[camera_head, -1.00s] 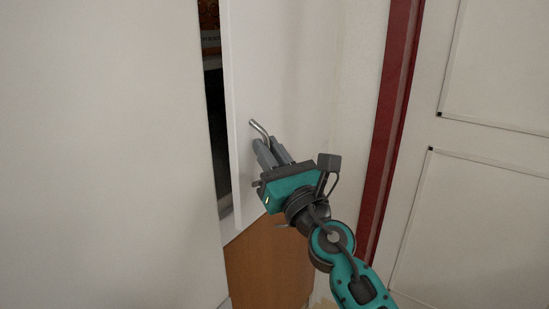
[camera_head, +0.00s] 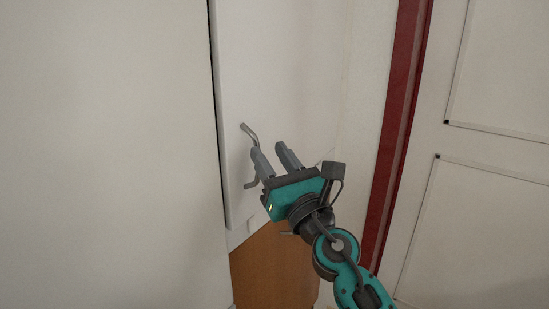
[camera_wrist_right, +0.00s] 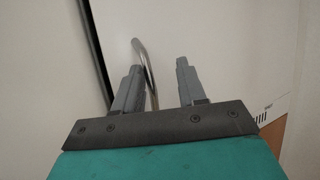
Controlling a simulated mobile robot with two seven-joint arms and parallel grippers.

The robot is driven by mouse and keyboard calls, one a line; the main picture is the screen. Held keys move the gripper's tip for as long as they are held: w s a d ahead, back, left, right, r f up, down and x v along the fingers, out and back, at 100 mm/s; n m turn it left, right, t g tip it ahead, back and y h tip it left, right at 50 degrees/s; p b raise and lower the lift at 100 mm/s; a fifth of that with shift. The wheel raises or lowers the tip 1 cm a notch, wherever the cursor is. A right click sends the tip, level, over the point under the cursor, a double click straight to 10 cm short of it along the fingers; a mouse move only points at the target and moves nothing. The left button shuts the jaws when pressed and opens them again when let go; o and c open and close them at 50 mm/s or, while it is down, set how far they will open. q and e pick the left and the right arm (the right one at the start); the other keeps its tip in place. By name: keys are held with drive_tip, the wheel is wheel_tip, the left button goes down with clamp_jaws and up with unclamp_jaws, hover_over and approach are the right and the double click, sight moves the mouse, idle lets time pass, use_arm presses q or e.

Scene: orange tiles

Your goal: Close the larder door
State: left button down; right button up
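The white larder door (camera_head: 285,75) stands almost flush with the white panel on its left, with a thin dark gap along its left edge. Its curved metal handle (camera_head: 249,132) is near that edge and also shows in the right wrist view (camera_wrist_right: 141,48). My right gripper (camera_head: 268,148) is at the handle with its fingers spread apart. In the right wrist view its left finger overlaps the handle bar, and the bar is not clamped between the fingers (camera_wrist_right: 155,66). Whether the finger touches the handle or door is unclear. My left gripper is not in view.
A large white panel (camera_head: 105,150) fills the left side. A brown wooden surface (camera_head: 275,270) lies below the larder door. A dark red frame (camera_head: 396,130) and a white panelled door (camera_head: 490,210) stand on the right.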

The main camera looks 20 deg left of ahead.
drive_tip(key=shift+w+d, duration=0.15)
drive_tip(key=shift+d, duration=0.1)
drive_tip(key=v, duration=1.2)
drive_tip(key=shift+s+d+f+p, duration=0.15)
drive_tip(key=shift+s+p, duration=0.2)
drive_tip(key=shift+s, duration=0.05)
